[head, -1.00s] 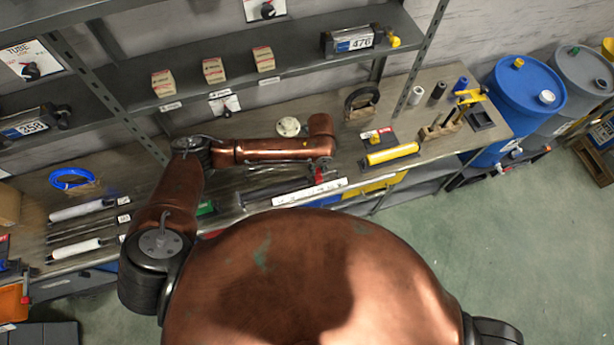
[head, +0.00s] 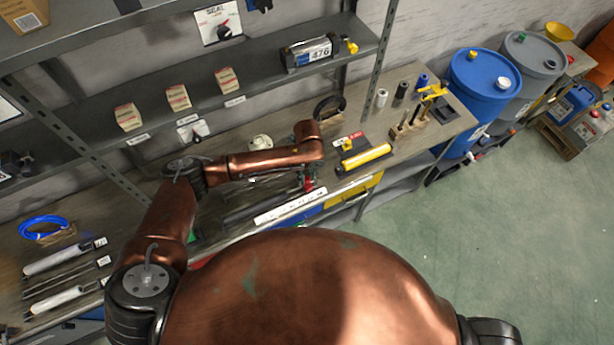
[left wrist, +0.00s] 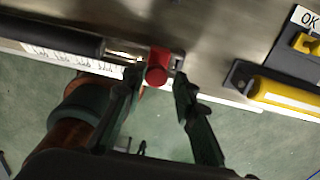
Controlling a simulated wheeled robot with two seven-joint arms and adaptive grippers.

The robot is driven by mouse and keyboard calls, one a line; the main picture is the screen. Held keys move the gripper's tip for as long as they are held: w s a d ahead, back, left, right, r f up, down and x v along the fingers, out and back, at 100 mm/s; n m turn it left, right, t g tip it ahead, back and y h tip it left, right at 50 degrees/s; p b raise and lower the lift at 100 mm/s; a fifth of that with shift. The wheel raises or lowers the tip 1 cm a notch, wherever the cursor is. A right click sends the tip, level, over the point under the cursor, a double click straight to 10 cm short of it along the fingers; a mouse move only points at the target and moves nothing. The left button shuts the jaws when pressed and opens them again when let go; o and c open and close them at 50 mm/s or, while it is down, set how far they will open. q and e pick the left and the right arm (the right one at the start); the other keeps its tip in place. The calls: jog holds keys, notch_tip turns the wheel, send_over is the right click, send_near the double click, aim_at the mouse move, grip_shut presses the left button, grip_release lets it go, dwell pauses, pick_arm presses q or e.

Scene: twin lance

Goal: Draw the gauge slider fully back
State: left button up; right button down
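The gauge slider's red knob (left wrist: 157,68) sits on a metal rail near the bench's front edge in the left wrist view. A dark cylinder lies along the rail to its left. In the head view the red knob (head: 309,185) is small, below the end of my left arm. In the head view my left gripper is mostly hidden under the wrist. My right gripper is out of view.
A white scale strip (head: 290,206) runs along the bench's front edge. A yellow cylinder (head: 367,157) on a dark plate lies right of the knob. The shelf with small boxes (head: 178,98) overhangs behind. Open green floor lies in front.

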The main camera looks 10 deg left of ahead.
aim_at(308, 178)
pick_arm(q)
jog(key=shift+o, duration=1.4)
jog(key=shift+d, duration=0.1)
notch_tip(308, 178, up, 12)
